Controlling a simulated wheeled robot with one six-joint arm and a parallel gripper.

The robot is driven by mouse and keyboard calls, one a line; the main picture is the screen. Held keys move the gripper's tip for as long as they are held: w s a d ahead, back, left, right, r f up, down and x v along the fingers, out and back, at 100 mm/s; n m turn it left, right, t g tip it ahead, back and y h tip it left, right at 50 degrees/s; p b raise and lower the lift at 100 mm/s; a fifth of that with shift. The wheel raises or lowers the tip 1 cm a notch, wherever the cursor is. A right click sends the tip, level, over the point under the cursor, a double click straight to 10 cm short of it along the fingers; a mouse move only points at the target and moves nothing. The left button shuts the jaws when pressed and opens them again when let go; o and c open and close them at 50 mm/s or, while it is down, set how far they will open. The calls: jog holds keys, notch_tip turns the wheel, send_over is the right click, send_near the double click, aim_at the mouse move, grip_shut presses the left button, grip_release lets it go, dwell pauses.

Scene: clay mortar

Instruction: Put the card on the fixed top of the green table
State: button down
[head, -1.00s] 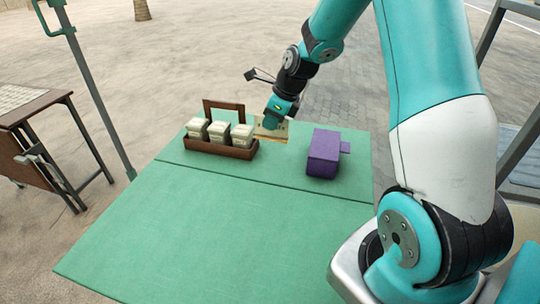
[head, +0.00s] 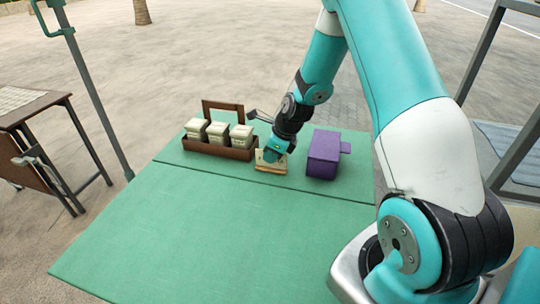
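The green table (head: 190,235) has a seam across it, with a smaller far section (head: 182,157) and a large near section. A small beige card (head: 265,167) is at my gripper (head: 272,158), over the far section between the brown caddy and the purple box. It looks tilted, its lower edge close to the green top just beyond the seam; whether it touches is not clear. My gripper seems shut on the card, though the fingertips are small and partly hidden.
A brown caddy (head: 238,154) with three pale jars stands left of the card. A purple box (head: 323,155) stands right. The near section is bare. A brown table (head: 25,115) and a metal post (head: 95,95) are at left.

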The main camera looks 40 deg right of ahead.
jog(key=c, duration=1.3)
grip_release()
jog(key=p+v, duration=0.1)
jog(key=v, duration=1)
jog(key=shift+s+r+p, duration=0.15)
jog(key=shift+r+p, duration=0.1)
jog(key=shift+p, duration=0.05)
jog(key=s+a+r+n+g, duration=0.1)
jog(key=s+a+r+n, duration=0.25)
jog(key=a+n, duration=0.25)
jog(key=s+a+r+n+y, duration=0.1)
jog(key=s+a+r+n, duration=0.25)
jog(key=a+n, duration=0.3)
jog(key=s+a+r+n+g, duration=0.1)
jog(key=s+a+r+n, duration=0.1)
jog(key=a+r+n, duration=0.3)
jog(key=s+a+n, duration=0.3)
jog(key=s+n, duration=0.2)
jog(key=n, duration=0.1)
jog(key=s+a+r+n+g, duration=0.1)
jog(key=s+a+n, duration=0.2)
jog(key=n, duration=0.3)
jog(key=s+a+r+n, duration=0.1)
jog(key=s+a+n, duration=0.1)
jog(key=s+n, duration=0.4)
jog(key=shift+s+a+r, duration=0.15)
jog(key=shift+s+a, duration=0.2)
jog(key=shift+a, duration=0.05)
